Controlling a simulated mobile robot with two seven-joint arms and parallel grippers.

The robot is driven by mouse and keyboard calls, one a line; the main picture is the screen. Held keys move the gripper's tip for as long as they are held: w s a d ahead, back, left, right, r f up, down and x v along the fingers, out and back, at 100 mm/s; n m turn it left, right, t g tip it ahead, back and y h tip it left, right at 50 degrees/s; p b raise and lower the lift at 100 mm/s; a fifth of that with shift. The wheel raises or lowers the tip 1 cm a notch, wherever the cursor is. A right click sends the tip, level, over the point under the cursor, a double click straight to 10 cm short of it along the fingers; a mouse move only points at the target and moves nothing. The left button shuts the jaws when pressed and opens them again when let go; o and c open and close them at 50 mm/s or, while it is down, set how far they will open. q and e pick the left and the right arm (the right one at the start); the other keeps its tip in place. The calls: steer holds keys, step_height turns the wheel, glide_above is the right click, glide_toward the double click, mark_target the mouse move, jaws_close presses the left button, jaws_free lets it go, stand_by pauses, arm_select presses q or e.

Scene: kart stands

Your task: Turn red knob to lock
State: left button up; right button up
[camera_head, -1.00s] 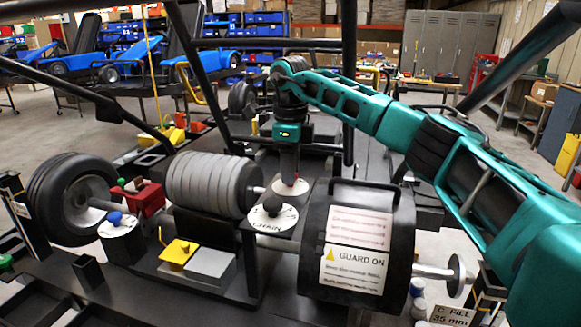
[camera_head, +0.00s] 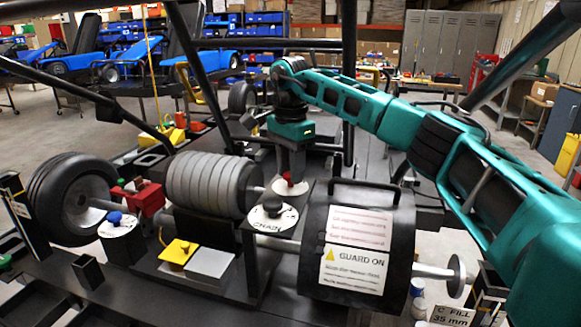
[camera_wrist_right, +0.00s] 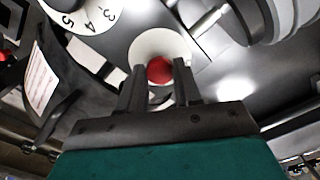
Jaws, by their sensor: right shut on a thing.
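The red knob (camera_wrist_right: 160,70) sits on a round white plate (camera_wrist_right: 160,45) in the right wrist view. My right gripper (camera_wrist_right: 160,75) has its two fingers on either side of the knob, shut on it. In the head view the red knob (camera_head: 289,178) shows only in part under my right gripper (camera_head: 291,172), behind the dial marked CHAIN. Any lock marking by the knob cannot be read. My left gripper is not in view.
The CHAIN dial (camera_head: 272,210) with its black knob stands just in front. The black guard drum (camera_head: 357,240) marked GUARD ON is close on the right. Grey discs (camera_head: 205,184) are on the left, and black frame bars cross above.

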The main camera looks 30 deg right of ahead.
steer(key=shift+n, duration=1.1)
steer(key=o, duration=1)
steer(key=shift+o, duration=0.2)
steer(key=shift+r, duration=0.15)
step_height(320, 180, up, 13)
